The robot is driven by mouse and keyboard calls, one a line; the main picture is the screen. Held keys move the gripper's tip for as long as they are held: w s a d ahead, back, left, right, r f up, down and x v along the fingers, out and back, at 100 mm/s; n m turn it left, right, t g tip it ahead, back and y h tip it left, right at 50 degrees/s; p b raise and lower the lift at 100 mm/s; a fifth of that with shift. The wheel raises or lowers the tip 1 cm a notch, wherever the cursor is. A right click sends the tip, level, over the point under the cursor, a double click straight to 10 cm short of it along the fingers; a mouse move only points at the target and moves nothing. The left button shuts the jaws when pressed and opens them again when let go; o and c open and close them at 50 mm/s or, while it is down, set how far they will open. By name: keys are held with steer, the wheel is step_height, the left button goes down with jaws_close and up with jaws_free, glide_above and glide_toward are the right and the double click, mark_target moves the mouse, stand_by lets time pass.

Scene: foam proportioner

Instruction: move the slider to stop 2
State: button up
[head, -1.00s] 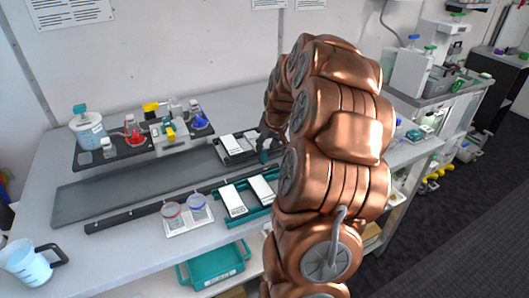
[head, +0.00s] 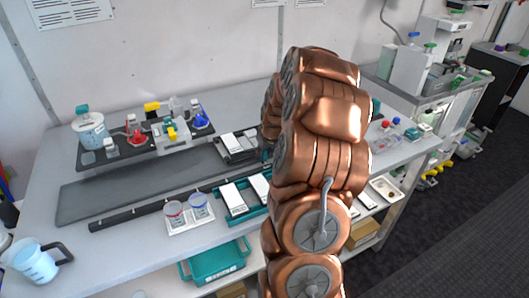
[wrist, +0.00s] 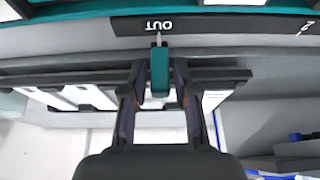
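In the wrist view, a teal slider tab (wrist: 159,68) with a thin pale pointer stands upright at a dark scale strip (wrist: 215,25). The pointer is at an upside-down "OUT" label, and a mark like a 2 shows at the strip's far right. My gripper (wrist: 159,75) has one finger on each side of the tab, with narrow gaps seeming to show on both sides. In the head view, a long black rail (head: 150,210) runs along the bench and passes behind my copper arm, which hides my gripper and the slider there.
Teal trays with white cards (head: 233,198), two small cups on a white plate (head: 187,222) and a dark board (head: 125,187) lie left of my arm. A jug (head: 33,262) stands at the front left. Bottles and racks crowd the right.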

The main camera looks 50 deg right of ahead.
jaws_close()
stand_by(0.3)
steer(key=shift+w+a+f+b, duration=0.15)
steer(key=shift+w+a+b, duration=0.05)
steer(key=shift+a+b, duration=0.25)
steer(key=w+a+b, duration=0.1)
steer(key=a+b, duration=0.1)
steer(key=a, duration=0.2)
steer(key=w+a+b, duration=0.2)
steer(key=a, duration=0.3)
steer(key=w+a+b, duration=0.1)
steer(key=a+b, duration=0.2)
steer(key=a, duration=0.1)
steer(key=shift+w+a, duration=0.2)
steer(key=shift+w, duration=0.05)
steer(key=shift+o, duration=1.9)
jaws_free()
